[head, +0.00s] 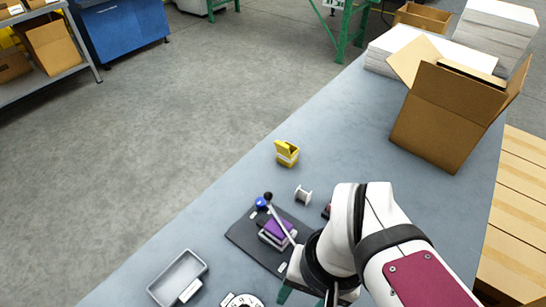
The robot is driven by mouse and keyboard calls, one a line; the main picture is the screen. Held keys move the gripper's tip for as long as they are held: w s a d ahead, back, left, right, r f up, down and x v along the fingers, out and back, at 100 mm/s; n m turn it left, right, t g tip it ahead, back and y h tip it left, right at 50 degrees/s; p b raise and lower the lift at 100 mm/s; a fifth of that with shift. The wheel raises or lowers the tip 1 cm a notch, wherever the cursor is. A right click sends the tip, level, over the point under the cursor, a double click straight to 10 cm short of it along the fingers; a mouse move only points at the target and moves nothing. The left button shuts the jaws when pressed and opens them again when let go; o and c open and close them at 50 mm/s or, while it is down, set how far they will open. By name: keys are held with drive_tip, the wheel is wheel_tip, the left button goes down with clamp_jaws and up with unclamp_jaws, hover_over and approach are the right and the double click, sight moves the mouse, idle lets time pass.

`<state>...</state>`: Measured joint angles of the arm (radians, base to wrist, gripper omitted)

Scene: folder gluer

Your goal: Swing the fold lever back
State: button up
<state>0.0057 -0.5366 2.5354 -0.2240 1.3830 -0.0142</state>
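The folder gluer is a small device on a dark base plate (248,238) on the grey-blue table, with a purple block (277,230) on its pale body. The fold lever (281,220) is a thin light rod with a black knob (268,196) at its far end. It leans up and to the left over the purple block. A blue knob (261,203) shows close beside the black one. My white and black arm comes in from the lower right, and its wrist covers the right side of the device. My gripper's fingertips are hidden or too unclear to read, with teal parts showing below the wrist.
A yellow box (287,154) and a white spool (303,195) stand beyond the device. A grey tray (178,278) and a white dial (241,300) lie at the front. An open carton (444,116) stands at the back right. The table's middle is clear.

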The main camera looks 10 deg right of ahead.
drive_tip(key=w+r+n, duration=0.3)
drive_tip(key=w+n, duration=0.2)
drive_tip(key=w, duration=0.7)
drive_tip(key=n+h, duration=0.2)
drive_tip(key=n, duration=0.7)
approach(268, 193)
wheel_tip(268, 193, down, 11)
drive_tip(key=shift+s+d+f, duration=0.1)
drive_tip(key=shift+s+f, duration=0.05)
drive_tip(key=shift+f, duration=0.55)
drive_tip(key=shift+c, duration=0.3)
clamp_jaws()
drive_tip(key=shift+r, duration=0.1)
